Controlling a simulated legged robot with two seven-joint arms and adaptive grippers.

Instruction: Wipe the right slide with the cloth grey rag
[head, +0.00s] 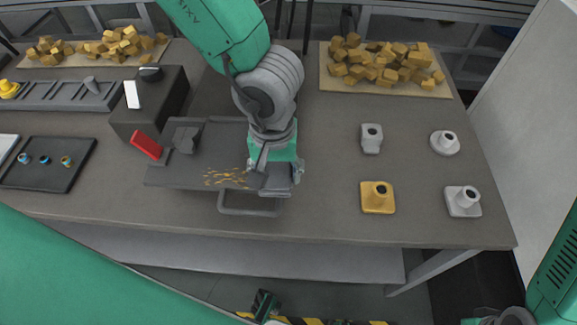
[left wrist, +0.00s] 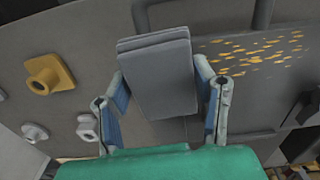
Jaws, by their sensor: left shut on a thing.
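My left gripper (head: 275,178) is over the right end of a flat grey slide (head: 165,176). It is shut on the grey rag (head: 257,181), which shows in the left wrist view as a thick folded grey pad (left wrist: 158,75) between the fingers (left wrist: 163,92). Yellow-orange crumbs (head: 224,178) lie on the slide just left of the rag; the left wrist view shows them (left wrist: 262,48) to the right of the pad. I cannot tell whether the rag touches the slide.
A handle bar (head: 245,212) runs along the slide's front. A dark block (head: 150,112) and red lever (head: 146,145) stand left. Yellow (head: 378,205) and grey (head: 371,147) fittings stand right. Boards with yellow chunks (head: 385,64) lie behind.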

